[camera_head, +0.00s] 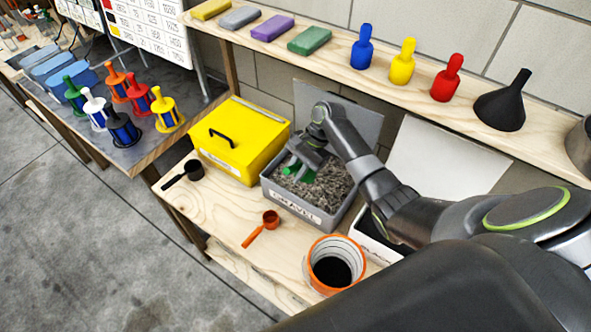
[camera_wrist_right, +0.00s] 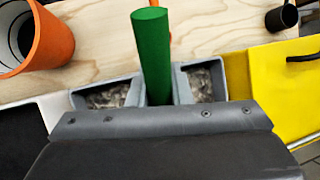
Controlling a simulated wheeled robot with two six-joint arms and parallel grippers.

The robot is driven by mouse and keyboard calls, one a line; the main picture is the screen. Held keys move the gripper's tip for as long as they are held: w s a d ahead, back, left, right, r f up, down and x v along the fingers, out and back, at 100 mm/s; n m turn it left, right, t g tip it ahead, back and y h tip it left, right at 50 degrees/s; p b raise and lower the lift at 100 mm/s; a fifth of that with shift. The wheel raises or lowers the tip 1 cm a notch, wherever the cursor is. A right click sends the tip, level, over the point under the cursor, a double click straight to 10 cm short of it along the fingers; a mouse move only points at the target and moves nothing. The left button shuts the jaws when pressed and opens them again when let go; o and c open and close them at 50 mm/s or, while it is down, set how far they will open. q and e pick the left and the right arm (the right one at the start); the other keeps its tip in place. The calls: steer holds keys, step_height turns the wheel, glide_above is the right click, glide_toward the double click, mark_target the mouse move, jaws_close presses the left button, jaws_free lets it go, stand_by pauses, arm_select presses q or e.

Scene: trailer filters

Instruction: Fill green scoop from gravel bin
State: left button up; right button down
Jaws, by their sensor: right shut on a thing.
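The grey bin labelled gravel (camera_head: 316,213) stands on the wooden bench, full of grey gravel (camera_head: 328,190). My right gripper (camera_head: 302,163) is over the left part of this bin. It is shut on the green scoop (camera_head: 291,168), whose green parts show at the gravel. In the right wrist view the scoop's green handle (camera_wrist_right: 152,55) sticks out past the gripper, with gravel (camera_wrist_right: 107,95) on both sides. The scoop's cup is mostly hidden, so I cannot tell how much gravel it holds. My left gripper is not in view.
A yellow box (camera_head: 238,140) stands close left of the bin. A black scoop (camera_head: 192,170) and an orange-red scoop (camera_head: 268,222) lie on the bench. An orange-rimmed container (camera_head: 333,263) stands in front right. A shelf (camera_head: 380,80) with bottles and a black funnel (camera_head: 503,102) runs behind.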

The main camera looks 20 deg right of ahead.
steer(key=shift+r, duration=0.15)
steer(key=shift+r+h+p, duration=0.4)
steer(key=shift+p, duration=0.6)
steer(key=shift+t, duration=0.4)
steer(key=shift+r+h, duration=0.15)
steer(key=shift+h, duration=0.45)
steer(key=shift+r+n+t+h, duration=0.3)
steer(key=shift+r+t+h, duration=0.6)
steer(key=shift+t+h, duration=0.45)
steer(key=shift+g, duration=0.25)
